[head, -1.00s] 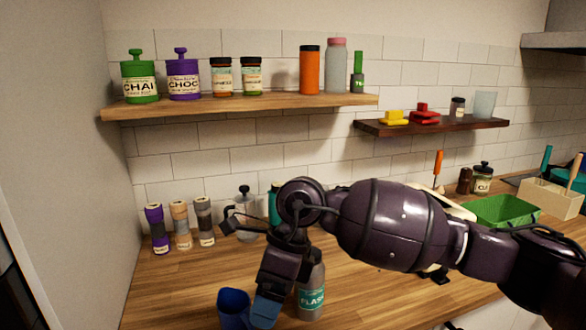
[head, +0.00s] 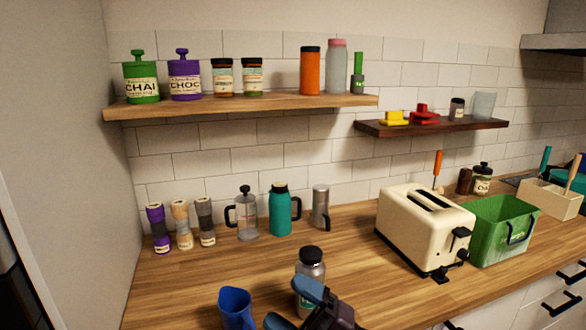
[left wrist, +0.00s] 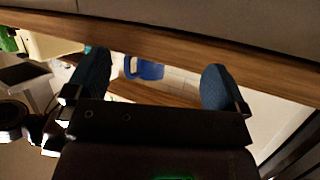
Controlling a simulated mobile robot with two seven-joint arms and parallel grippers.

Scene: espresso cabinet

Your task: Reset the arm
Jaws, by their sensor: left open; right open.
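My right gripper (head: 293,305) is at the bottom edge of the head view, with blue-grey fingertips spread apart and nothing between them. A blue cup (left wrist: 148,69) appears beyond those fingers near a wooden edge. My left gripper is not in the head view.
A cream toaster (head: 420,225) and a green bin (head: 500,225) stand on the counter at right. Grinders (head: 181,225), a press (head: 246,215), a teal flask (head: 280,212) and a steel mug (head: 320,207) line the back wall. Shelves with jars hang above.

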